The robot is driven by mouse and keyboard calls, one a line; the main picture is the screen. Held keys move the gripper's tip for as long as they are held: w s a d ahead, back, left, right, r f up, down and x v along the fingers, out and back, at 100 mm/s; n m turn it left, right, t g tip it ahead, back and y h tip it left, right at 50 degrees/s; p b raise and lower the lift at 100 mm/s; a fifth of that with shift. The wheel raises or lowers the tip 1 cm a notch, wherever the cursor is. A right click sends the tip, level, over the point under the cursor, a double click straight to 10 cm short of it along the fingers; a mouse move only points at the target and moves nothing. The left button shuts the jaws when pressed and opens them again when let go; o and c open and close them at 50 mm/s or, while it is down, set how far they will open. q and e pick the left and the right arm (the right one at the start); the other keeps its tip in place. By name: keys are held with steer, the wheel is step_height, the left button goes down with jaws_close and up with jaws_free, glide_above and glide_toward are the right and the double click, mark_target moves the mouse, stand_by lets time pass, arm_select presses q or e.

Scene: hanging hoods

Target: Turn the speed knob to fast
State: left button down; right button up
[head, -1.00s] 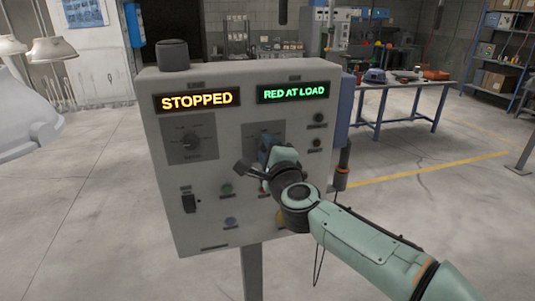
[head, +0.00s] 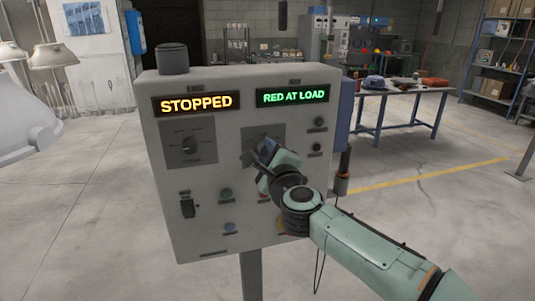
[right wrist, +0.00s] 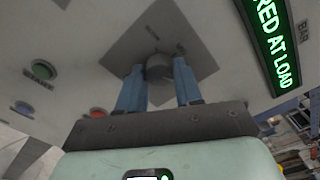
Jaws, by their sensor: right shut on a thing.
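A grey control box carries two dial plates side by side. The left knob (head: 188,146) sits on a dark plate under the amber STOPPED display (head: 196,103). My right gripper (head: 267,151) is at the right dial plate (head: 249,150), under the green RED AT LOAD display (head: 293,96). In the right wrist view, its two blue fingers stand on both sides of a round grey knob (right wrist: 159,66) and are shut on it. The gripper hides most of this knob in the head view. The plate lettering is too small to read surely. My left gripper is not in view.
Below the dials are a black switch (head: 187,207), a green button (head: 226,194) and a blue button (head: 229,228). Two small dark knobs are at the box's right edge. A white hood (head: 30,112) hangs at left. A blue-legged workbench (head: 392,92) stands behind.

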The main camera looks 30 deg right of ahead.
steer(key=o, duration=1)
steer(key=shift+o, duration=0.2)
steer(key=v, duration=1.3)
steer(key=shift+s+b, duration=0.2)
steer(key=shift+b, duration=0.1)
